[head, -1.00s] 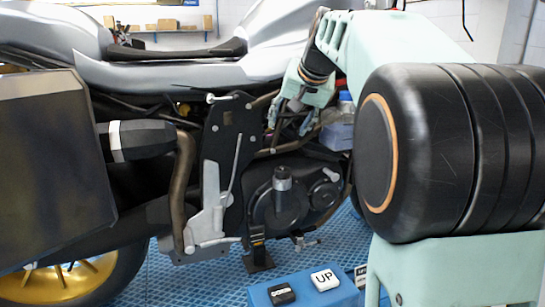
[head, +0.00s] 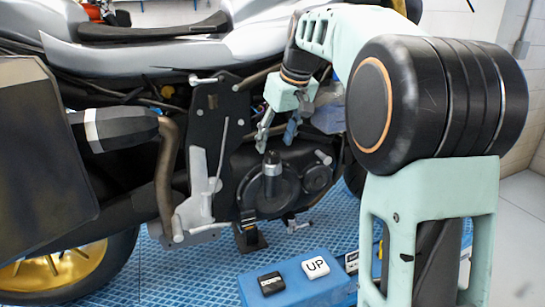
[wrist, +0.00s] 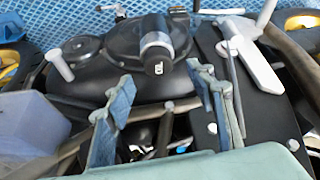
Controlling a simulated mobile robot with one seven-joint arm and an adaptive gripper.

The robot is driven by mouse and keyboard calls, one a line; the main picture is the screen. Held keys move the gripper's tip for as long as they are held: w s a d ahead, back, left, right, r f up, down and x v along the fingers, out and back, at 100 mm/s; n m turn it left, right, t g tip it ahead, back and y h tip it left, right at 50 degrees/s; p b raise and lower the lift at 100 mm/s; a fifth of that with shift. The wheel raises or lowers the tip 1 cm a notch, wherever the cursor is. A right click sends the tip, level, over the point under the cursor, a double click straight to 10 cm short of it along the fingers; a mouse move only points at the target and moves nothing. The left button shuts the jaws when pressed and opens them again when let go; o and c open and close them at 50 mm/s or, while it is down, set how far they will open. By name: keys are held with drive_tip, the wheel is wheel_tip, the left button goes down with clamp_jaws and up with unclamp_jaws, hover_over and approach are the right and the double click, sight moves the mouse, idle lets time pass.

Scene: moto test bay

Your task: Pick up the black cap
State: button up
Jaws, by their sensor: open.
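The black cap (head: 271,157) tops a short upright post with a grey band on the motorcycle's engine cover. In the wrist view the cap (wrist: 158,65) shows its dark end with a small white mark, slightly above the middle. My gripper (head: 277,137) is open and empty, just above the cap in the head view. In the wrist view its two fingers (wrist: 160,80) are spread apart, with the cap seen between and beyond their tips. The cap appears apart from both fingers.
A dark bracket plate (head: 205,130) with a grey lever stands left of the cap. A translucent bluish container (head: 328,115) is right of my gripper. A blue box (head: 335,285) with an UP button (head: 316,266) and a black button (head: 271,283) is in front.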

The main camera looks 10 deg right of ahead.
sight(272, 152)
drive_tip(key=x, duration=0.3)
drive_tip(key=shift+w+f, duration=0.1)
drive_tip(key=shift+f, duration=0.25)
drive_tip(key=c, duration=1)
drive_tip(key=shift+r, duration=0.1)
